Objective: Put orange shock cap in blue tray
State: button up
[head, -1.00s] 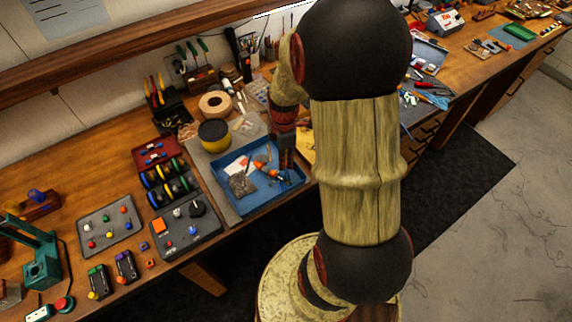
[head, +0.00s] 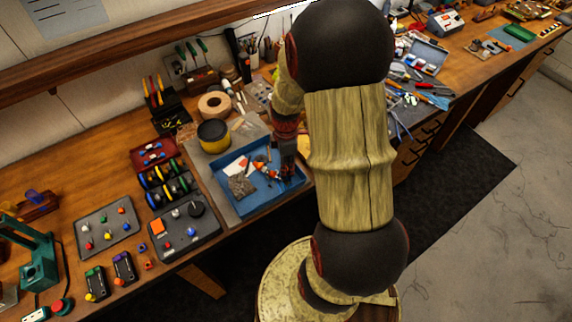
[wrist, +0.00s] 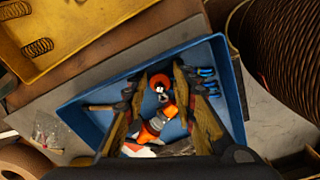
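The blue tray (head: 243,210) sits on the bench left of my arm and fills the middle of the wrist view (wrist: 85,122). My gripper (head: 287,172) points down over the tray's right part. In the wrist view my gripper (wrist: 167,72) has its two fingers apart. A round orange piece with a pale centre, apparently the orange shock cap (wrist: 161,80), shows between the fingertips with no clear contact. An orange and silver shock-like part (wrist: 150,131) lies nearer the palm, over a white and red scrap. The fingers hide part of the tray floor.
A yellow tray with springs (wrist: 60,50) borders the blue tray in the wrist view, and a ribbed dark cylinder (wrist: 285,50) stands on its other side.

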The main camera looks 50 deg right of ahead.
notch_tip(320, 180, up, 11)
jog(key=p, duration=0.2)
jog(key=a+r+m+t, duration=0.2)
jog(key=a+r+m, duration=0.2)
jog(key=a+r, duration=0.75)
jog(key=s+a+r+m+t, duration=0.3)
jog(key=s+a+r+m, duration=0.3)
jog(key=a, duration=0.5)
notch_tip(320, 180, up, 3)
jog(key=shift+s+a+f+m+t, duration=0.2)
jog(key=shift+s+a+m+t, duration=0.15)
jog(key=shift+s, duration=0.3)
notch_tip(320, 180, down, 6)
jog(key=b, duration=0.5)
jog(key=shift+r, duration=0.15)
